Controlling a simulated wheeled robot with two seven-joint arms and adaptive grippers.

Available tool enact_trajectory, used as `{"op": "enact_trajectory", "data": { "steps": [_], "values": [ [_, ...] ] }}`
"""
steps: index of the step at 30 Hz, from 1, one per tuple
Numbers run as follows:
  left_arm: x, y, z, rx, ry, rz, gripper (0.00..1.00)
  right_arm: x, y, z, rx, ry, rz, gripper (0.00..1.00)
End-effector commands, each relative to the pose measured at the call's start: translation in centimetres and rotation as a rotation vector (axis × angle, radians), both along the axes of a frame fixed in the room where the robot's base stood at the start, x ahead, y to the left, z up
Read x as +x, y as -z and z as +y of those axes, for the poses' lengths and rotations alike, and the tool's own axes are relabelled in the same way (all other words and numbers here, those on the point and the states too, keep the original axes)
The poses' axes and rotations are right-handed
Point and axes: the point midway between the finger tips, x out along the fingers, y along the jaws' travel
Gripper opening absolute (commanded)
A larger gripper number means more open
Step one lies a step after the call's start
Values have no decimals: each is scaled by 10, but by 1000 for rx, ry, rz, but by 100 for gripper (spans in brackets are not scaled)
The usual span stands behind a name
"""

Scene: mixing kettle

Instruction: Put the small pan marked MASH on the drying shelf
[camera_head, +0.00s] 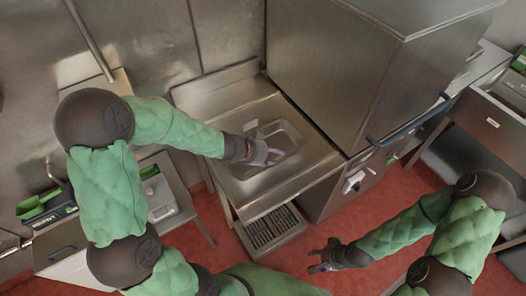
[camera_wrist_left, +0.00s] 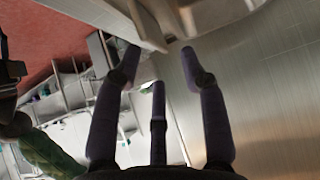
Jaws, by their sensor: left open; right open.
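My left gripper (camera_head: 274,153) is open over a rectangular metal basin or pan (camera_head: 292,130) set in the steel counter. I cannot tell which it is, and I can read no MASH mark. In the left wrist view my left gripper (camera_wrist_left: 160,55) has its fingers spread. A pale metal edge (camera_wrist_left: 147,28) shows by the fingertips, with no clear grip on it. A slatted rack (camera_head: 270,229) sits low under the counter; I cannot tell whether it is the drying shelf. My right gripper (camera_head: 322,258) is open and empty above the red floor.
A tall steel cabinet with a dark bar handle (camera_head: 408,122) stands right of the counter (camera_head: 235,103). At left are a steel bench with a pale-lidded container (camera_head: 161,205) and a dark labelled box with a green scoop (camera_head: 40,203). Red floor (camera_head: 305,272) is open in front.

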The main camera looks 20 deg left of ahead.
Motion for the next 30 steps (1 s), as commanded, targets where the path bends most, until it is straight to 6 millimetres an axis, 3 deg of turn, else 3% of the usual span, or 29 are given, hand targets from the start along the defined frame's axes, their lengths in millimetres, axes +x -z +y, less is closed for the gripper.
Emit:
{"op": "enact_trajectory", "data": {
  "steps": [10, 22, 27, 30],
  "values": [
    [15, 36, -16, -1, 2, 0, 42, 0, 33, 0, 0, 0, 0, 48],
    [20, 39, -19, 0, 0, 0, 42, 0, 35, 0, 0, 0, 0, 48],
    [20, 39, -19, 0, 0, 0, 0, 0, 35, 0, 0, 0, 0, 48],
    [20, 39, -19, 1, 0, 1, 0, 0, 35, 0, 0, 0, 0, 48]
  ]
}}
